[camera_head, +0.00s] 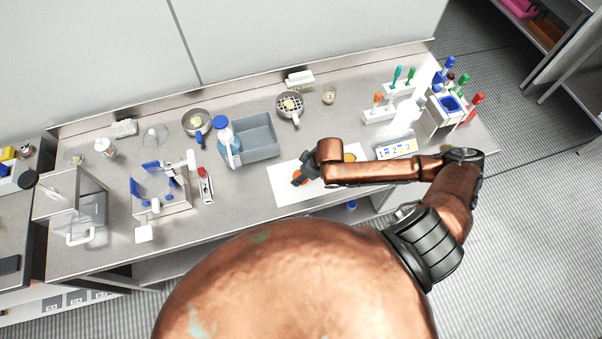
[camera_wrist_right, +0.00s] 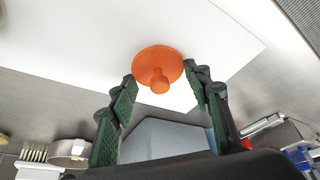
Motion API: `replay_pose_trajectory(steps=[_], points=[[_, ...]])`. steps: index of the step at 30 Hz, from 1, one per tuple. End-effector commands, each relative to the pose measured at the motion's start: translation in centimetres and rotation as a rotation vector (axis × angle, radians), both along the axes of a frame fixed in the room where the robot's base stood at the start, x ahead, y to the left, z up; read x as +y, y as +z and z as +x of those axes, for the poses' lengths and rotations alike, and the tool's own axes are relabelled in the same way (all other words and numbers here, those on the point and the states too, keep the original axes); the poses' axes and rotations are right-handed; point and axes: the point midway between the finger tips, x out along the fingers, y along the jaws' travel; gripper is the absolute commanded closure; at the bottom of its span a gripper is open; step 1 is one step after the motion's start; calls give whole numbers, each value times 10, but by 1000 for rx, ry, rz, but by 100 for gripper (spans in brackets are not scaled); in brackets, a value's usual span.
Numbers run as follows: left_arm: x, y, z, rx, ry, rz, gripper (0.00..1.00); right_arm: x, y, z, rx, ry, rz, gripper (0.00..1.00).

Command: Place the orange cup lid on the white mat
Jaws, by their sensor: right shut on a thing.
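The orange cup lid (camera_head: 297,177) is a round disc with a knob; it shows clearly in the right wrist view (camera_wrist_right: 158,64). I cannot tell whether the lid touches the mat. My right forearm hides part of the mat's right side. My left gripper is not in view.
A grey bin (camera_head: 262,138) and a blue-capped bottle (camera_head: 228,145) stand behind and left of the mat. An orange-yellow thing (camera_head: 349,157) shows just behind my forearm. A numbered tray (camera_head: 397,149) and tube racks (camera_head: 380,116) stand to the right.

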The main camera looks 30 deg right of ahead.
Motion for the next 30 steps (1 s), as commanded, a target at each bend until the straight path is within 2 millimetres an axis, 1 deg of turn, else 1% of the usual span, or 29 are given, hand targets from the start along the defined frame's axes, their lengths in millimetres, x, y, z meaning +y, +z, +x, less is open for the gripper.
replay_pose_trajectory(steps=[5, 6, 13, 23, 26, 30], points=[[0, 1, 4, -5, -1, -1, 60, 0, -2, 0, 2, -1, 1, 70], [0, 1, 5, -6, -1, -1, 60, 0, -2, 0, 0, 0, 0, 53], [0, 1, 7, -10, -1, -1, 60, 0, -2, 0, 1, 0, -1, 38], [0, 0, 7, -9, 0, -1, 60, 0, 0, 0, 0, 0, 0, 37], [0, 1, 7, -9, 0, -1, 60, -3, 9, -3, 0, 0, -1, 37], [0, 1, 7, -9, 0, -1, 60, -8, 33, -12, -1, 0, -2, 37]])
